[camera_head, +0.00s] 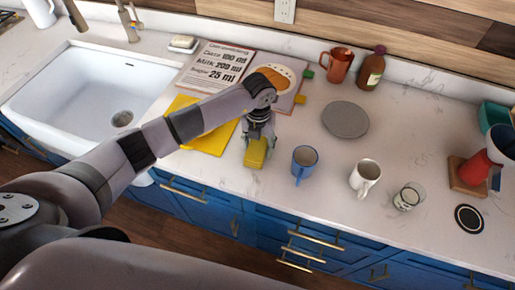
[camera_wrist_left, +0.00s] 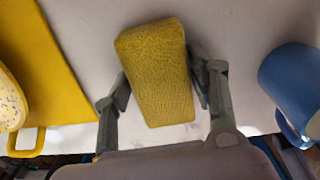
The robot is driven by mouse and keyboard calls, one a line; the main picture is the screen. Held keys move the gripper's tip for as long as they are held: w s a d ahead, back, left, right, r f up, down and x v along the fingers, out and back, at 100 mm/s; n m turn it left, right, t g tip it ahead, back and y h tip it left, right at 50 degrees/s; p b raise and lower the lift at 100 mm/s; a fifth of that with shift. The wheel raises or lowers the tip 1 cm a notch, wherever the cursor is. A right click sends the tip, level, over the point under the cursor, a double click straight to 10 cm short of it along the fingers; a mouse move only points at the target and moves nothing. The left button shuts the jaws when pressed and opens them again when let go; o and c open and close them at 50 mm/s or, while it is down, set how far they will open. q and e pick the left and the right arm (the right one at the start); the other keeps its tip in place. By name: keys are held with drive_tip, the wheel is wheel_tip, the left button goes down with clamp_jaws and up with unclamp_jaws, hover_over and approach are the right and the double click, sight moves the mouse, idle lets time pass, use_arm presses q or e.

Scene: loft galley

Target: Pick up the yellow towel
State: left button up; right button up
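The yellow towel (camera_head: 255,153) is a small, thick, textured block near the front edge of the white counter. In the left wrist view the towel (camera_wrist_left: 158,75) sits slightly tilted between the two fingers. My left gripper (camera_head: 259,130) reaches down over it from behind. In the wrist view the fingers of this gripper (camera_wrist_left: 160,82) press against both sides of the towel, so it looks shut on it. I cannot tell for sure whether the towel is clear of the counter. My right gripper is not in view.
A blue mug (camera_head: 304,165) stands just right of the towel, with a white mug (camera_head: 364,177) and a glass (camera_head: 408,196) beyond. A yellow board (camera_head: 214,138) lies to the left, beside the sink (camera_head: 80,95). A grey plate (camera_head: 345,119) lies behind the mugs.

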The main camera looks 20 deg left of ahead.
use_arm(q)
drive_tip(key=c, duration=0.7)
drive_tip(key=shift+r, duration=0.1)
drive_tip(key=shift+r, duration=0.6)
wheel_tip(320, 180, up, 13)
drive_tip(key=b, duration=0.5)
wheel_tip(320, 180, up, 4)
hover_over(258, 144)
drive_tip(key=shift+r, duration=0.8)
